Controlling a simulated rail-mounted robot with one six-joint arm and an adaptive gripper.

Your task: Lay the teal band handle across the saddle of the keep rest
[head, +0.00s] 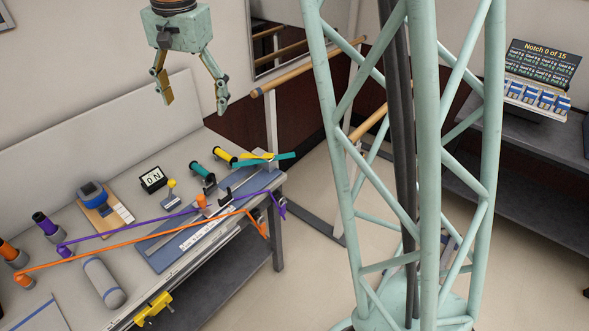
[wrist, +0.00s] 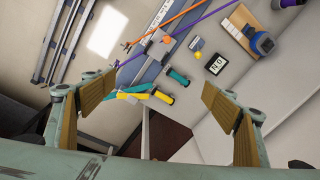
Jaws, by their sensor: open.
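My gripper (head: 194,99) is open and empty, high above the far end of the bench. In the wrist view its fingers (wrist: 159,84) stand wide apart, with the bench well below. The teal band handle (head: 203,173) is a dark-ended cylinder lying on the bench beside a yellow handle (head: 225,156). It also shows between the fingers in the wrist view (wrist: 178,78). A teal band (head: 277,158) reaches the bench's right end. A dark forked bracket (head: 228,192) stands on the blue-grey board; I cannot tell whether it is the keep rest.
Purple (head: 150,221) and orange (head: 140,243) bands stretch across the bench. The 0 N display (head: 153,180), a yellow-knobbed block (head: 171,190) and a blue device (head: 92,195) stand near the handles. A wooden rail (head: 310,65) is right of my gripper.

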